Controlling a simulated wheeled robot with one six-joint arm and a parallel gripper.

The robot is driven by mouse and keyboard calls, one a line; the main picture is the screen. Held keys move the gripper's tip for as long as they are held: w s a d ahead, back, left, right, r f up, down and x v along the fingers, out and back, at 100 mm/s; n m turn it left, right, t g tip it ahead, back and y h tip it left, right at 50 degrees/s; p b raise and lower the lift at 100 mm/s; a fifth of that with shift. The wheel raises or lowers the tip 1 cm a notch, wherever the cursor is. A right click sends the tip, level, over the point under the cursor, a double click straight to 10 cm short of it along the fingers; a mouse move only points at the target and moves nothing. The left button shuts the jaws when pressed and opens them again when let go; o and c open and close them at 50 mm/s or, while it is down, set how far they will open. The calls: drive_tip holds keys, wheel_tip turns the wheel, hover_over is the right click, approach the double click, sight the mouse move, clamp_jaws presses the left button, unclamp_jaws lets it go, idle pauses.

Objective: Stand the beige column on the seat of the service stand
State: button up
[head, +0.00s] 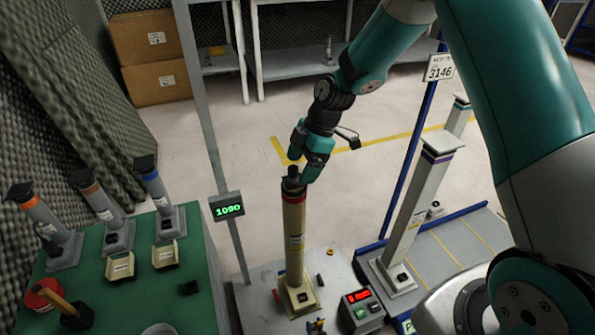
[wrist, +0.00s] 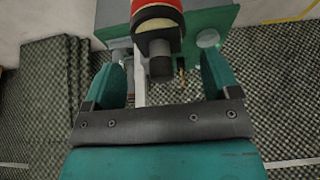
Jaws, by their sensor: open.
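The beige column (head: 294,240) stands upright, leaning slightly in the picture, with a red band and a dark knob at its top. Its square foot (head: 299,298) is on the pale top of the service stand (head: 335,268); the foot hides the seat, so I cannot tell how it sits there. My gripper (head: 304,168) is open at the top of the column. In the wrist view, the column's dark knob and red-banded top (wrist: 158,20) lie between the two spread fingers (wrist: 162,72), with gaps on both sides.
A green table (head: 120,275) at left holds several grey columns and beige cradles. A post with a 1090 display (head: 228,206) rises beside the stand. Pale columns (head: 418,210) stand on a grey platform at right.

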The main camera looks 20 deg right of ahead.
drive_tip(key=p+v, duration=0.1)
drive_tip(key=v, duration=0.7)
drive_tip(key=s+a+r+m, duration=0.5)
drive_tip(key=s+a+r, duration=0.2)
drive_tip(key=s+r, duration=0.5)
drive_tip(key=s+a+r+m, duration=0.1)
drive_tip(key=s+m, duration=0.5)
drive_tip(key=s, duration=1)
drive_tip(key=shift+a+r, duration=0.15)
drive_tip(key=shift+a, duration=0.3)
